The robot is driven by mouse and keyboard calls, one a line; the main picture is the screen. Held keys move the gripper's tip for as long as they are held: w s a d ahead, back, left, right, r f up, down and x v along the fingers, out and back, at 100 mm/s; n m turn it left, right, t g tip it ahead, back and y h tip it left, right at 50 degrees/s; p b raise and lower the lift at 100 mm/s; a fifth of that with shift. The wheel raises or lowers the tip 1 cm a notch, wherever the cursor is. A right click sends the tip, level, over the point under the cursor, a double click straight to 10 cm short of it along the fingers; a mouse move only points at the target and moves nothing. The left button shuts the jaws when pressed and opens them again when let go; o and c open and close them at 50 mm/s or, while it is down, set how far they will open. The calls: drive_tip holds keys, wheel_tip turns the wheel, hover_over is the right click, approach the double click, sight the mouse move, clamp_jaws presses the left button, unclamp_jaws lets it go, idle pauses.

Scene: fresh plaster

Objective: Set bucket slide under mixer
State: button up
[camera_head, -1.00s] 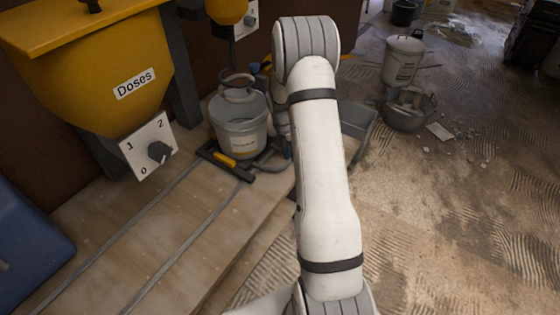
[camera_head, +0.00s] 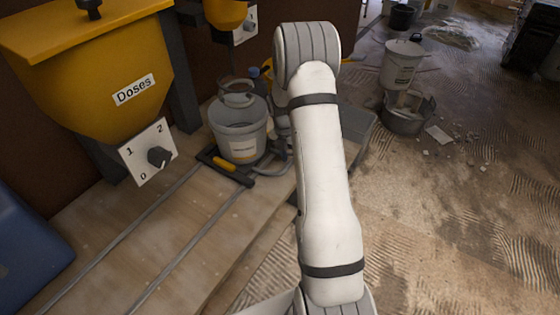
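A light grey bucket (camera_head: 239,130) with a pale label stands upright on a dark slide frame with a yellow grip (camera_head: 224,164). The slide sits at the far end of two metal rails (camera_head: 160,238) on a wooden deck. A yellow hopper marked "Doses" (camera_head: 95,85) with a 0-1-2 dial overhangs the deck at the left. A second yellow unit (camera_head: 226,12) with its own dial is cut off at the top, behind the bucket; I cannot tell which is the mixer. My arm's wrist drops just right of the bucket. My gripper's fingers are hidden or indistinct there.
A blue container (camera_head: 28,245) stands at the left edge. A grey tub (camera_head: 358,128) sits behind my arm. The near rails are clear.

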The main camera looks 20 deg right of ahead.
wheel_tip(320, 180, up, 8)
drive_tip(key=w, duration=0.1)
drive_tip(key=shift+w+a+f, duration=0.15)
drive_tip(key=shift+a+f, duration=0.1)
drive_tip(key=shift+a, duration=0.1)
drive_tip(key=shift+r, duration=0.1)
drive_tip(key=s+a+r+m+t+p, duration=0.1)
drive_tip(key=s+a+r+m, duration=0.25)
drive_tip(key=r, duration=0.25)
drive_tip(key=s+a+r+m+p, duration=0.2)
drive_tip(key=s+a+r+m, duration=0.15)
drive_tip(key=r, duration=0.25)
drive_tip(key=s+a+r+m+t+p, duration=0.1)
drive_tip(key=s+a+r+m, duration=0.25)
drive_tip(key=r+m, duration=0.2)
drive_tip(key=s+a+r+m+t+p, duration=0.1)
drive_tip(key=s+a+r+m, duration=0.2)
drive_tip(key=s+m, duration=0.3)
drive_tip(key=s+a+r+m+t+y+p, duration=0.1)
drive_tip(key=s+a+r+m, duration=0.1)
drive_tip(key=s+m, duration=0.4)
drive_tip(key=s+r, duration=0.1)
drive_tip(key=s, duration=0.4)
drive_tip(key=shift+a+r+p, duration=0.2)
drive_tip(key=shift+a+p, duration=0.1)
drive_tip(key=shift+a, duration=0.1)
